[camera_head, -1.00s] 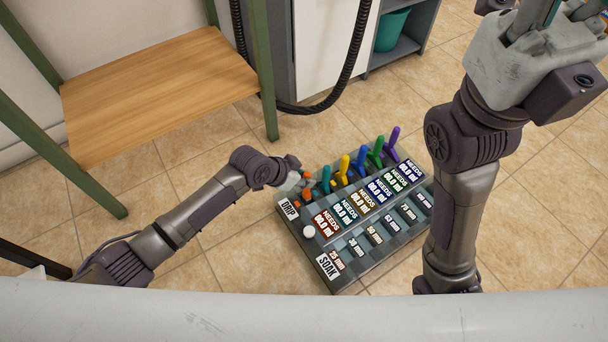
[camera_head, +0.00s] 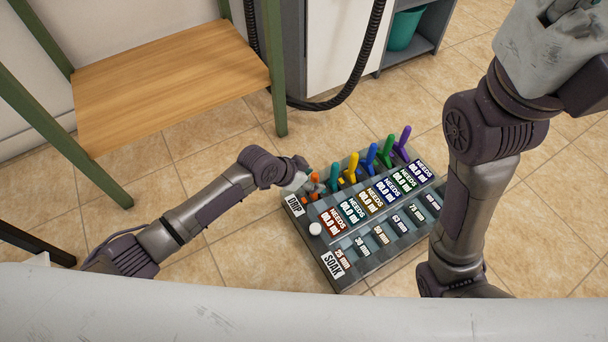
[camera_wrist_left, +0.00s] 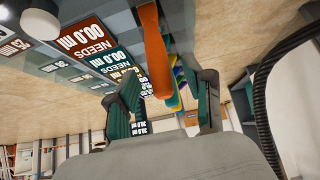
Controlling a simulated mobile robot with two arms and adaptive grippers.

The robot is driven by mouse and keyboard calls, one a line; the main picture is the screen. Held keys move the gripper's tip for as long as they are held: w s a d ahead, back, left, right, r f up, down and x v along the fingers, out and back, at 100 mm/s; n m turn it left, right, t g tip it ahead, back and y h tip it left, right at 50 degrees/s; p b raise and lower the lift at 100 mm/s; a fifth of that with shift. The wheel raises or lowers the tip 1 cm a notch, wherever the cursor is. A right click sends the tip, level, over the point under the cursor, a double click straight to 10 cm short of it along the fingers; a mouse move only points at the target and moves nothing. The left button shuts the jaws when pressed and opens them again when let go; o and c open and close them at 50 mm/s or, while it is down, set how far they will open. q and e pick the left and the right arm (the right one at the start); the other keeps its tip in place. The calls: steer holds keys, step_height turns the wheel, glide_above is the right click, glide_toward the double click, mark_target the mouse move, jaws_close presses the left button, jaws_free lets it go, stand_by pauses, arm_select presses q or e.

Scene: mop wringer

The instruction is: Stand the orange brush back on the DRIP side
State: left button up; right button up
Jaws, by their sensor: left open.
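The orange brush (camera_head: 316,180) stands at the DRIP-marked end of the dark checkered board, near the DRIP label (camera_head: 295,205). My left gripper (camera_head: 303,179) is at its handle and hides part of it. In the left wrist view, the orange handle (camera_wrist_left: 156,55) reaches in between the two spread fingers of my left gripper (camera_wrist_left: 166,98), with gaps visible beside it. The SOAK label (camera_head: 334,265) is at the board's near corner. My right gripper (camera_head: 568,18) is at the top right, cut off by the frame edge; its fingers are unclear.
Teal, yellow, blue, green and purple brushes (camera_head: 387,150) stand in a row behind the orange one. A white knob (camera_head: 315,229) sits on the board near DRIP. A wooden table (camera_head: 170,85) with green legs stands at back left. Tiled floor is free around the board.

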arm_select(q)
steer(key=v, duration=1.1)
steer(key=shift+a+r, duration=0.15)
steer(key=shift+r, duration=0.1)
steer(key=shift+s, duration=0.1)
